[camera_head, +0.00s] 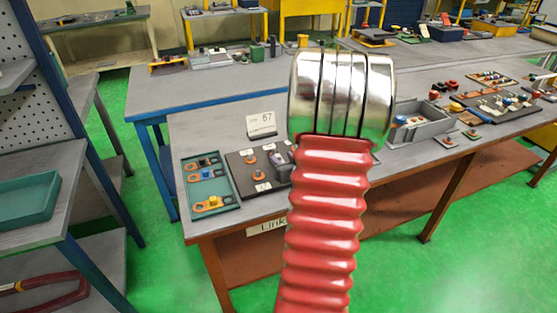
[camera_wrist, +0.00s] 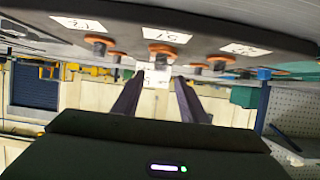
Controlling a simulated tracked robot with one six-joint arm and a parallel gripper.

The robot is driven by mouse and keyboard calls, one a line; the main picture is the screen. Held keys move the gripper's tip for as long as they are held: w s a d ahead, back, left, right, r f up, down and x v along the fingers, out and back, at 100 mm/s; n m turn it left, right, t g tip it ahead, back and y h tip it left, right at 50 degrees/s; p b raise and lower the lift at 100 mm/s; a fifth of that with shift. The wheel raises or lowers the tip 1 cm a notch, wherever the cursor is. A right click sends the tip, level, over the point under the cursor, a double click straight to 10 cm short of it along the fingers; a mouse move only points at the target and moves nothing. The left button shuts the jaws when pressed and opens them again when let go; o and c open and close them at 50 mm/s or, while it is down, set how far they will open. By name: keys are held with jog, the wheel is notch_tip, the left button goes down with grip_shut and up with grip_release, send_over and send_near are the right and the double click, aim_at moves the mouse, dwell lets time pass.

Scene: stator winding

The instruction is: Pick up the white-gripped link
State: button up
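A teal tray (camera_head: 226,205) at the near left of the bench holds links with a black grip (camera_head: 206,161), a blue grip (camera_head: 205,174) and a yellow grip (camera_head: 212,202). My gripper (camera_head: 284,155), partly hidden by my red arm, is over the dark terminal board (camera_head: 238,166).
The board (camera_wrist: 205,28) has copper-topped posts and white labels. A card marked 67 (camera_head: 261,124) stands behind it. A grey bin (camera_head: 421,126) and a dark rack of parts (camera_head: 503,112) are on the right. My arm covers the middle of the bench.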

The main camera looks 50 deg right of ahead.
aim_at(279, 157)
jog(key=shift+w, duration=0.1)
jog(key=shift+f+x, duration=0.15)
jog(key=shift+x, duration=1.1)
jog(key=shift+f+x, duration=0.15)
jog(key=shift+x, duration=1.1)
jog(key=shift+c, duration=0.4)
jog(key=c, duration=0.8)
